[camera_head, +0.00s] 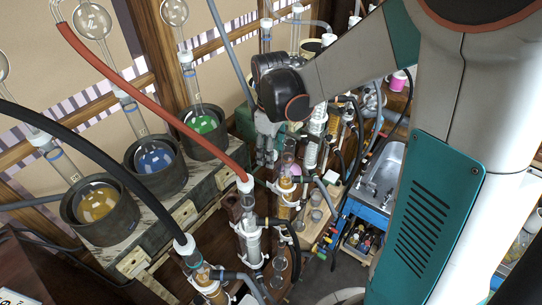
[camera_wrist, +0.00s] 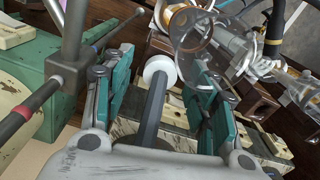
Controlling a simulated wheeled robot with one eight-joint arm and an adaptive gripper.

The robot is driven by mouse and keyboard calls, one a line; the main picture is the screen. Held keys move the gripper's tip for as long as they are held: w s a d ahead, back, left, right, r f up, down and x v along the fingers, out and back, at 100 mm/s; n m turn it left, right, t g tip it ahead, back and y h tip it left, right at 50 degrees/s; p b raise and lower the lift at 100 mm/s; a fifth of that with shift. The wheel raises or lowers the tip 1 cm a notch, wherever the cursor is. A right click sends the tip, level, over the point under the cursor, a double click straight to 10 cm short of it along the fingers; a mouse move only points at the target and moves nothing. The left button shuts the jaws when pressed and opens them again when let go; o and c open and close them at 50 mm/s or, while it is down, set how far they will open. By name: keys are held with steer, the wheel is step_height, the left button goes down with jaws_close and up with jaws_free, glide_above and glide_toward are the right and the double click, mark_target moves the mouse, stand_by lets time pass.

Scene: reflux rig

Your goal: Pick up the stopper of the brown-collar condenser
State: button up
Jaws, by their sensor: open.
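My gripper (camera_head: 268,158) hangs open at the middle of the rig in the head view, fingers down, beside the upper end of a glass condenser with amber-brown bands (camera_head: 285,186). In the wrist view the two teal-padded fingers (camera_wrist: 158,72) stand apart. A white round cap (camera_wrist: 160,70) on a dark grey tube shows between them, seemingly not touched by either finger. Clear glass with a round rim (camera_wrist: 191,30) shows beyond the right finger. I cannot tell for certain which piece is the brown-collar condenser's stopper.
A red hose (camera_head: 150,95) and a black hose (camera_head: 95,150) arch across the left. Flasks with yellow, blue and green liquid sit in dark heating mantles (camera_head: 155,178). A sink (camera_head: 383,172) is at right. Glassware and clamps crowd the space around my gripper.

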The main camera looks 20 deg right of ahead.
steer(key=c, duration=0.9)
steer(key=shift+r, duration=0.15)
step_height(320, 180, up, 20)
steer(key=shift+s+f, duration=0.1)
steer(key=shift+s, duration=0.05)
